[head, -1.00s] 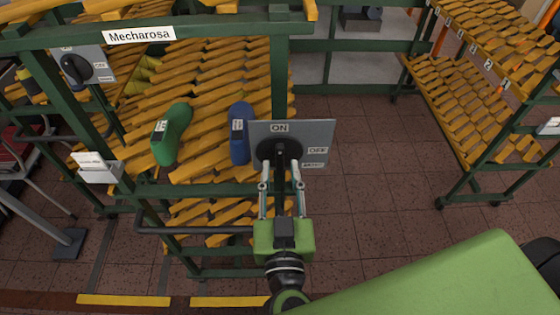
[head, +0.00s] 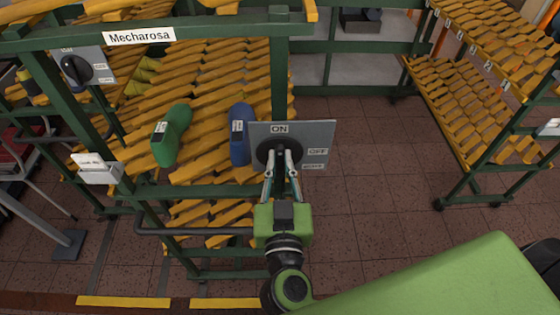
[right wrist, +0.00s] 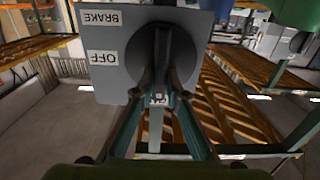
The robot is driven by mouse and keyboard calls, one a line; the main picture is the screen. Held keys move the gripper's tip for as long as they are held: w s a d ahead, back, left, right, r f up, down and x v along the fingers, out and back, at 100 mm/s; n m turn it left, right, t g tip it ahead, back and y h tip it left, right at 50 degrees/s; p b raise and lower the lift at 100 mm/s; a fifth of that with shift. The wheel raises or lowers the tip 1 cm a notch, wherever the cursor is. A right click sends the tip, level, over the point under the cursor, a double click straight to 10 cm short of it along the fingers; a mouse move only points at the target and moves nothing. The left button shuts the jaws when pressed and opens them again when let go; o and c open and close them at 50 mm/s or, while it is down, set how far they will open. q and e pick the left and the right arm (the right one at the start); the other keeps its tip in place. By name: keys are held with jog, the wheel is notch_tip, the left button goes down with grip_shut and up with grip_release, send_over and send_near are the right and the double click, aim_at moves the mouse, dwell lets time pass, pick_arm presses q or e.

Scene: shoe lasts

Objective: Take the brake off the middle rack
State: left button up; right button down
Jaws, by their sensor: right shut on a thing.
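The brake plate (head: 318,132) is a grey panel on the front right post of the middle rack, labelled ON at the top and OFF at the right. A round black knob (head: 263,153) sits on it. My right gripper (head: 281,160) is shut on the knob's handle from the front, its fingers hiding part of it. In the right wrist view the plate (right wrist: 130,55) shows upside down with BRAKE and OFF labels, and the fingertips (right wrist: 162,80) pinch the dark handle (right wrist: 176,50). The handle appears to point toward ON. My left gripper is not in view.
The green-framed rack (head: 215,30) marked Mecharosa holds a green last (head: 172,135) and a blue last (head: 240,150) on orange slats. A second brake plate (head: 95,62) is at left. Another rack (head: 465,125) stands at right, with clear tiled floor between.

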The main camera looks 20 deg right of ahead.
jog(key=shift+r+m+p, duration=0.15)
jog(key=shift+m+p, duration=0.45)
jog(key=shift+p, duration=0.05)
jog(key=shift+d+m+p, duration=0.2)
jog(key=shift+m+p, duration=0.85)
jog(key=shift+m, duration=0.05)
jog(key=shift+s+d+m+p, duration=0.1)
jog(key=shift+m+p, duration=0.4)
jog(key=shift+m, duration=0.4)
jog(key=m, duration=0.4)
jog(key=f+m, duration=0.1)
jog(key=m, duration=0.3)
jog(key=f+m, duration=0.1)
jog(key=m, duration=0.3)
jog(key=shift+s+d+m, duration=0.1)
jog(key=shift+d+m, duration=0.2)
jog(key=shift+d, duration=0.1)
jog(key=c, duration=2)
grip_release()
